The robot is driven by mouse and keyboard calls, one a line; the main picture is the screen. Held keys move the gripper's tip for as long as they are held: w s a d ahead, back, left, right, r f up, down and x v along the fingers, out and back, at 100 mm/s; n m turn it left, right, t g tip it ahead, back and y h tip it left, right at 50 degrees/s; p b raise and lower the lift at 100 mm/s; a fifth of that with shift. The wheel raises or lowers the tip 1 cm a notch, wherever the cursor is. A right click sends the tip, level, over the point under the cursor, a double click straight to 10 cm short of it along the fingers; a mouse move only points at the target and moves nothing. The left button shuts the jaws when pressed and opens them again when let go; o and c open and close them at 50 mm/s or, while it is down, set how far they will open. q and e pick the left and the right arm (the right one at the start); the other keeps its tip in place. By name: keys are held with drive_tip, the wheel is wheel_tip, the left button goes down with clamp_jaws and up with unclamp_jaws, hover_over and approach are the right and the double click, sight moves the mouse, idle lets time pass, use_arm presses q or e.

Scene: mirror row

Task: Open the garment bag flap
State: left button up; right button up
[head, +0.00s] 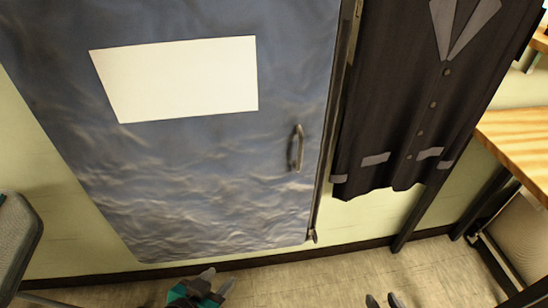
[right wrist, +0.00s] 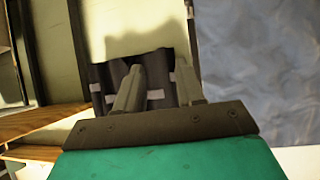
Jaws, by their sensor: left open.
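The garment bag flap (head: 215,150) is a blue, wrinkled panel with a white label (head: 180,80), and it fills the left half of the head view. A small metal handle (head: 297,148) sits near its right edge. The flap appears to lie flat, closed along a dark edge strip (head: 322,150). My left gripper (head: 217,279) is open and empty, below the flap's lower edge in the picture. My right gripper (head: 383,299) is open at the bottom of the head view, right of the flap. Its spread fingers (right wrist: 158,90) show in the right wrist view with nothing held.
A dark buttoned garment (head: 400,110) hangs just right of the flap. A wooden tabletop (head: 520,145) with dark legs is at the right. A grey chair-like thing (head: 15,240) stands at the left edge. The floor (head: 300,280) below the flap looks clear.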

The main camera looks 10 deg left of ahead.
drive_tip(key=w+a+r+n+t+y, duration=0.1)
drive_tip(key=w+a+r+t+y, duration=0.1)
drive_tip(key=w+a+r, duration=0.5)
drive_tip(key=n+t+y+b, duration=0.2)
drive_tip(key=y, duration=0.3)
approach(301, 149)
drive_tip(key=x, duration=0.8)
drive_tip(key=shift+d, duration=0.1)
drive_tip(key=shift+w+a, duration=0.3)
drive_tip(key=shift+w, duration=0.1)
drive_tip(key=shift+c, duration=0.4)
clamp_jaws()
